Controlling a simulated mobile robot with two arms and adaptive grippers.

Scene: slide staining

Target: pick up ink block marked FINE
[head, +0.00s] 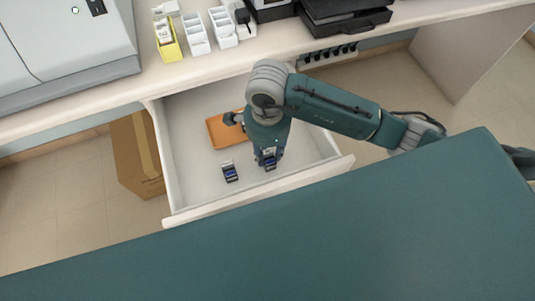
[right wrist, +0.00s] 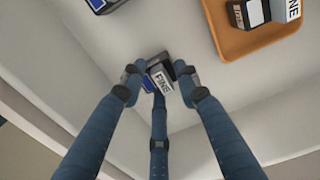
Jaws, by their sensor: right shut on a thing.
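My right gripper (head: 269,158) reaches down into the open drawer (head: 185,195). In the right wrist view its fingers (right wrist: 160,82) are shut around a small dark and light ink block (right wrist: 161,82) with a white label reading FINE. The block is at the drawer floor; I cannot tell whether it touches it. In the head view the block (head: 270,162) shows partly below the fingers. A second, similar block (head: 229,171) stands to its left, its marking too small to read. My left gripper is not in view.
The drawer's front wall (head: 300,180) is close. A cardboard box (head: 130,160) stands left of the drawer.

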